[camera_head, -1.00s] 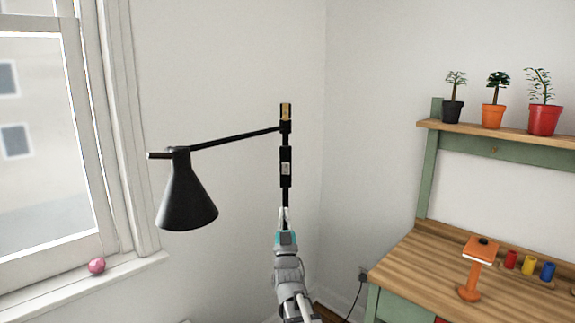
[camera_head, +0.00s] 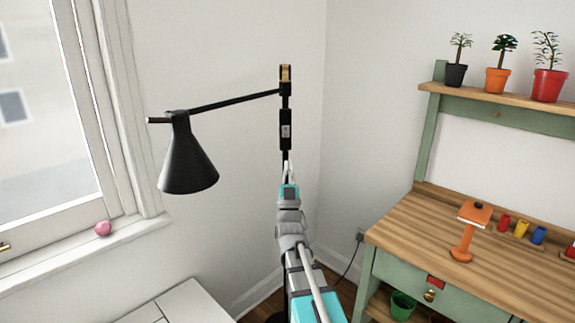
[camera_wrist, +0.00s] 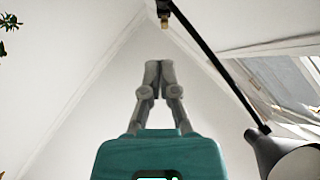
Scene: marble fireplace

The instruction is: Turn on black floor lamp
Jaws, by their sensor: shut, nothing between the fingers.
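The black floor lamp (camera_head: 188,160) stands in the corner between the window and the workbench. Its cone shade hangs at the left from a thin arm that rises to the upright pole. A black box with a light panel (camera_head: 286,130) is on the pole, below a gold-and-black top piece (camera_head: 285,77). My gripper (camera_head: 287,168) is in front of the pole, just below the box; whether it touches is unclear. In the wrist view my gripper (camera_wrist: 158,68) is shut and empty, with the lamp's arm (camera_wrist: 215,62) and shade (camera_wrist: 285,158) to its right. Most of the lower pole is hidden behind my arm.
A green workbench (camera_head: 385,235) with an orange lamp (camera_head: 466,232) and small coloured cups stands at the right. Potted plants line its shelf (camera_head: 480,97). A pink ball (camera_head: 103,228) sits on the windowsill. A white surface (camera_head: 185,305) is at the lower left.

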